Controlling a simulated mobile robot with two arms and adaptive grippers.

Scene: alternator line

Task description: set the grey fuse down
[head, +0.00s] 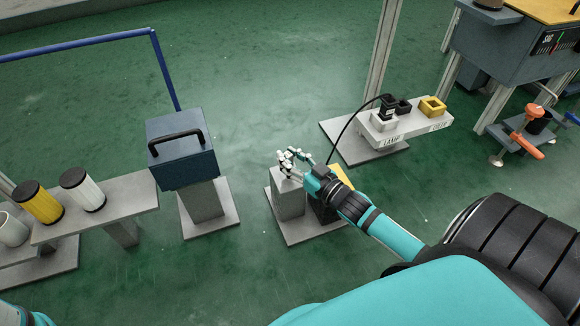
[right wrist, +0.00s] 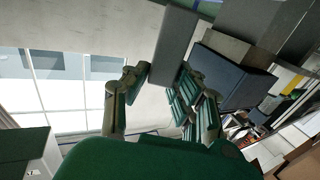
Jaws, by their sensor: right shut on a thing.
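My right gripper (head: 287,163) reaches in from the right in the head view, at the top of a grey block-like stand (head: 288,203). In the right wrist view its two fingers (right wrist: 160,78) are closed on a plain grey bar, which I take to be the grey fuse (right wrist: 173,45). The bar sticks out beyond the fingertips. In the head view I cannot pick the fuse out from the fingers and the pale stand top, nor tell whether it touches the stand. My left gripper is not in view.
A black block (head: 322,209) and a yellow-topped one (head: 342,177) stand beside the grey stand. A dark blue box with a handle (head: 182,150) is on a pedestal to the left. A lamp shelf (head: 405,128) with sockets and a black cable is behind right. Green floor between is clear.

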